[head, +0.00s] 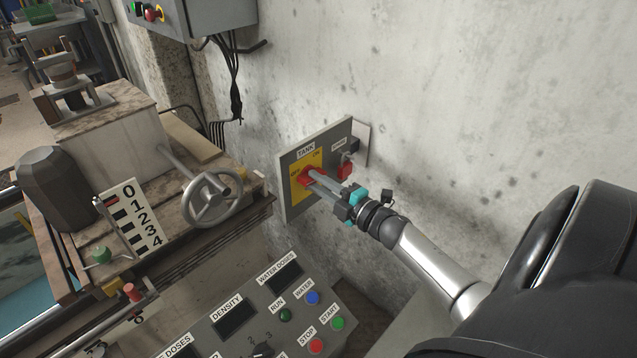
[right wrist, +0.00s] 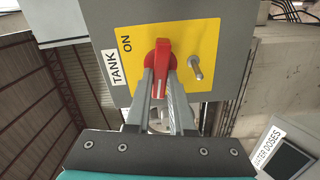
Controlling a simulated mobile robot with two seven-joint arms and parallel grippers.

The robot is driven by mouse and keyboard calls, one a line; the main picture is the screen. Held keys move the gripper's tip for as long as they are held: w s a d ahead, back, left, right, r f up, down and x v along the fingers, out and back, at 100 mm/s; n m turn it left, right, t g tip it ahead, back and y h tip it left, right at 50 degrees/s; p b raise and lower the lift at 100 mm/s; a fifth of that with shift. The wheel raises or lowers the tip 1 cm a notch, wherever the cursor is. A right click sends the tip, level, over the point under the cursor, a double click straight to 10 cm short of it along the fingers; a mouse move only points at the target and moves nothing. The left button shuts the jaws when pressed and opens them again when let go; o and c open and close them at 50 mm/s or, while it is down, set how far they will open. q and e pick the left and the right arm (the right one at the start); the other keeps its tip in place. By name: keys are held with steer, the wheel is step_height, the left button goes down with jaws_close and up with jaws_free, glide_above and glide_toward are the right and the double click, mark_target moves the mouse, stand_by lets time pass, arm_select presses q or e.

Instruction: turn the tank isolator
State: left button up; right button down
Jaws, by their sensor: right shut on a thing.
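The tank isolator is a grey panel (head: 284,200) on the concrete wall, labelled TANK, with a yellow plate (right wrist: 205,35) marked ON and OFF. Its red handle (head: 304,172) stands out from the plate. In the right wrist view the handle (right wrist: 162,58) lies upright in the picture, with ON to its left. A metal peg (right wrist: 196,68) sticks out beside it. My right gripper (head: 315,178) is shut on the red handle, one finger along each side; the fingers also show in the right wrist view (right wrist: 160,90). My left gripper is not in view.
A small red part (head: 345,170) sits right of the plate on the same panel. A control desk (head: 215,350) with buttons stands below. A handwheel (head: 212,198) on a machine is to the left. A grey box (head: 205,15) with hanging cables is above. The wall at right is bare.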

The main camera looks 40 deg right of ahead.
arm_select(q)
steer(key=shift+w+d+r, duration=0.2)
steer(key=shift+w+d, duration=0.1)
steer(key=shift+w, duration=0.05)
arm_select(e)
steer(key=shift+n, duration=1.1)
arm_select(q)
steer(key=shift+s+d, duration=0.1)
arm_select(e)
steer(key=c, duration=0.9)
jaws_free()
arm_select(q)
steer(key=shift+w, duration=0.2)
arm_select(e)
steer(key=shift+o, duration=0.6)
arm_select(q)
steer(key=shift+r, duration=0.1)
